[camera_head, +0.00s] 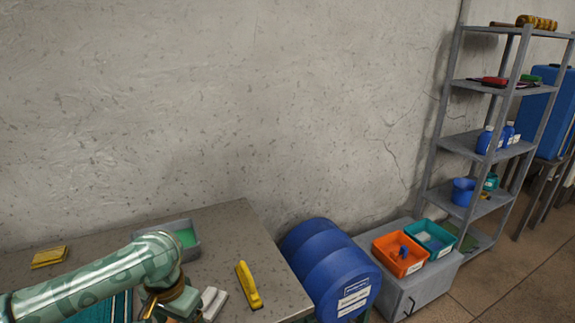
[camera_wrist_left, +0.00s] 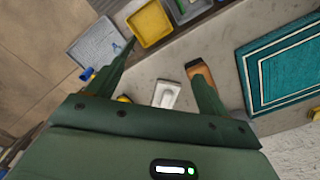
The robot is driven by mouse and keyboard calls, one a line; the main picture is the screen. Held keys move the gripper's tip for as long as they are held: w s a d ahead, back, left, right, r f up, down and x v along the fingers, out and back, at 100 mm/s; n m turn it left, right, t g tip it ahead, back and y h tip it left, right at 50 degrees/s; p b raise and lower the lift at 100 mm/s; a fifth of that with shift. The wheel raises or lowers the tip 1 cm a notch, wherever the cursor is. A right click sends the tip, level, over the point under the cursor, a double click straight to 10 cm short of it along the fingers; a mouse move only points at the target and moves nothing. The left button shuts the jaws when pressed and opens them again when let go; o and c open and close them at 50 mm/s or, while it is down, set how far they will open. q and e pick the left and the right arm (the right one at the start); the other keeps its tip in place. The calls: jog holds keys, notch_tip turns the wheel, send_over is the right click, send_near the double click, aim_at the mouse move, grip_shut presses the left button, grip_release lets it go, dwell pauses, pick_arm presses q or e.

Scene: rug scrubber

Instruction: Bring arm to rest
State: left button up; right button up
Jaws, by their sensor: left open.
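My left arm comes in from the left in the head view, its wrist low over the table and partly cut off by the bottom edge. In the left wrist view my left gripper (camera_wrist_left: 164,54) has its fingers spread wide, with nothing held between them. A white block-like item (camera_wrist_left: 167,93) lies on the table below, between the fingers. An orange-brown item (camera_wrist_left: 203,72) shows beside the right-hand finger; whether they touch I cannot tell. A teal rug with white border lines (camera_wrist_left: 285,70) lies to the right. My right gripper is not in view.
The grey table (camera_head: 225,225) carries a yellow sponge (camera_head: 49,257), a tray with green contents (camera_head: 186,238) and a yellow brush (camera_head: 248,286). A blue drum (camera_head: 330,268), a grey cabinet (camera_head: 425,285) with bins and a shelf rack (camera_head: 440,130) stand to the right.

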pick_arm(q)
jog(key=s+d+f+m+t+h, duration=0.3)
jog(key=s+d+f+m+t, duration=0.15)
jog(key=s+d, duration=0.4)
jog(key=s+a+r+n+t+y, duration=0.15)
jog(key=s+a+y, duration=0.65)
jog(key=a, duration=0.8)
jog(key=s+d+f+g+h, duration=0.1)
jog(key=s+d+f+h, duration=0.15)
jog(key=f, duration=1.05)
jog(key=s+d+f+g+h, duration=0.1)
jog(key=s+d+f, duration=0.15)
jog(key=f, duration=1.05)
jog(key=s+f+n+g+h+b, duration=0.1)
jog(key=s+f+n+g, duration=0.1)
jog(key=s+f, duration=1.4)
jog(key=s+g, duration=0.1)
jog(key=s, duration=0.2)
jog(key=shift+s+a+f+n, duration=0.25)
jog(key=shift+a+n, duration=0.05)
jog(key=shift+n, duration=0.1)
jog(key=shift+h, duration=0.25)
